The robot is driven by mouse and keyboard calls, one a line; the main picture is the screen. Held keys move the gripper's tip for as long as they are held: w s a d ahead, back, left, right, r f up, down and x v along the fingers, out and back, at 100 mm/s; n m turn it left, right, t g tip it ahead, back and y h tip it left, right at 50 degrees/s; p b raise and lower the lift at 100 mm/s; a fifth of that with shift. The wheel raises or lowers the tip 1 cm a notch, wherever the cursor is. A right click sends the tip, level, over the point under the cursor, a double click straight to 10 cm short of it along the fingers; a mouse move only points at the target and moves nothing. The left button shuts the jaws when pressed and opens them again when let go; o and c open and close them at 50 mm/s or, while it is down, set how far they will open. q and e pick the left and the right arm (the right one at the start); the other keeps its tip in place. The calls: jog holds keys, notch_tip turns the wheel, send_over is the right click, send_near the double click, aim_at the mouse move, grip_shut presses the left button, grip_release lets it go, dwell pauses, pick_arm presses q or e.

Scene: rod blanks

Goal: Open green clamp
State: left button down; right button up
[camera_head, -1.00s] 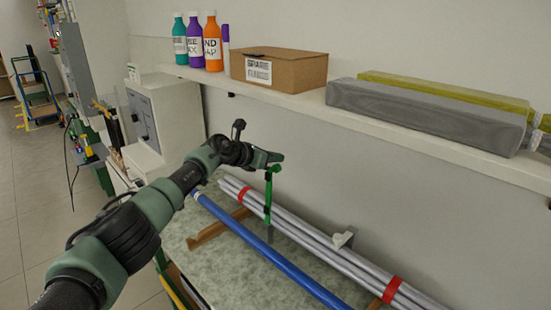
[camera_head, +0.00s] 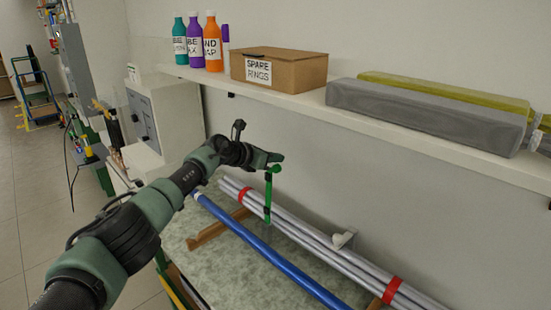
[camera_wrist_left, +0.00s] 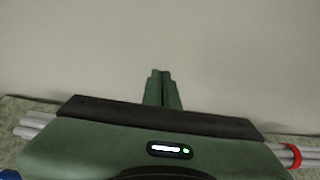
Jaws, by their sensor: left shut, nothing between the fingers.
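My left gripper (camera_head: 279,158) is above the bundle of grey rods, its fingers together and empty. They also show together in the left wrist view (camera_wrist_left: 163,88), against the bare wall. The green clamp part (camera_head: 267,195) is a slim upright bar with a short bend at its top, just below my fingertips in the head view. I cannot tell whether the fingers touch it. Its lower end is in front of the grey rods (camera_head: 310,237). No clamp shows in the wrist view. My right gripper is not in view.
A blue rod (camera_head: 265,250) lies on wooden rests (camera_head: 217,230) in front of the grey rods, which have red bands (camera_head: 392,289). A shelf (camera_head: 400,128) with bottles, a box (camera_head: 279,68) and long packages runs above.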

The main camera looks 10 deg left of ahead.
pick_arm(q)
jog(key=shift+s+a+r, duration=0.25)
jog(key=shift+s+a, duration=0.05)
jog(key=shift+a, duration=0.05)
jog(key=v, duration=0.7)
jog(key=shift+b, duration=0.3)
jog(key=shift+d+f, duration=0.15)
